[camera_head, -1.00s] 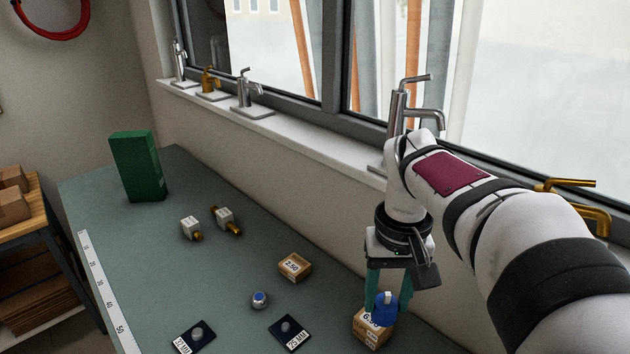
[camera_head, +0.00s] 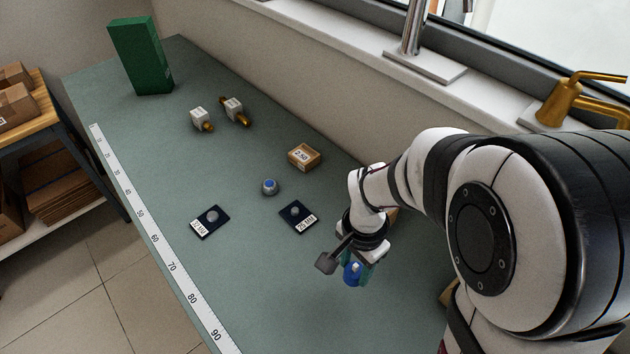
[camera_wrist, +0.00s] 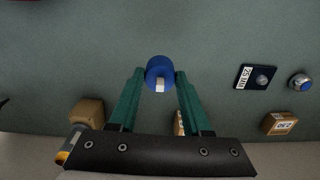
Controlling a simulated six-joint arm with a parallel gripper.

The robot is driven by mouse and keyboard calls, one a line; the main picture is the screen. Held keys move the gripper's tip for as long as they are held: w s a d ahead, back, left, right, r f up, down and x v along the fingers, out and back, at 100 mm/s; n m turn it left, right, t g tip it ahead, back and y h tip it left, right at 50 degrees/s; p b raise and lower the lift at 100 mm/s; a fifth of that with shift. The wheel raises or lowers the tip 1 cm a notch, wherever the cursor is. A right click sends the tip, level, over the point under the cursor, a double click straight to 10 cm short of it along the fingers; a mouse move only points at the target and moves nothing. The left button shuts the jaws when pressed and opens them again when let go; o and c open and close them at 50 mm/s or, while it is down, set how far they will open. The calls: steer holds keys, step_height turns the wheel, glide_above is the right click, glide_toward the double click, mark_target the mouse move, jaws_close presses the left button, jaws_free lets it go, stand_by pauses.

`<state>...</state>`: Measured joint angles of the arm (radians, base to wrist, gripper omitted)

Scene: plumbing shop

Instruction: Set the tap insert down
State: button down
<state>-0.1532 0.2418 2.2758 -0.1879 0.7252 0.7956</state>
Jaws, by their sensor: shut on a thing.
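The tap insert, a blue round piece (camera_head: 352,273) with a pale stub, is between the green fingers of my gripper (camera_head: 360,266). In the wrist view the insert (camera_wrist: 160,72) sits at the fingertips (camera_wrist: 160,78), with grey-green bench top behind it. My gripper is shut on it and appears to hold it above the bench; the exact height is hard to tell. A dark plate marked 25 MM (camera_head: 298,217) carries a grey knob and lies up and left of the gripper. A similar plate (camera_head: 210,221) lies further left. A grey-and-blue round piece (camera_head: 269,186) stands behind them.
A small 2.50 box (camera_head: 304,156) stands near the wall. Two white-and-brass fittings (camera_head: 201,119) (camera_head: 234,110) and a green box (camera_head: 141,58) are further back. A ruler strip (camera_head: 165,251) runs along the left edge. The bench (camera_head: 262,290) is bare left of my gripper.

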steer(key=a+f, duration=0.1)
steer(key=a, duration=0.1)
steer(key=a+f, duration=0.2)
steer(key=a, duration=0.1)
steer(key=w+a+f, duration=0.1)
steer(key=a+f, duration=0.1)
steer(key=a, duration=0.1)
steer(key=f, duration=0.3)
steer(key=shift+a, duration=0.2)
steer(key=shift+w+f, duration=0.1)
steer(key=shift+f, duration=0.2)
steer(key=shift+f, duration=0.2)
steer(key=shift+c, duration=1.8)
jaws_free()
steer(key=shift+r, duration=0.15)
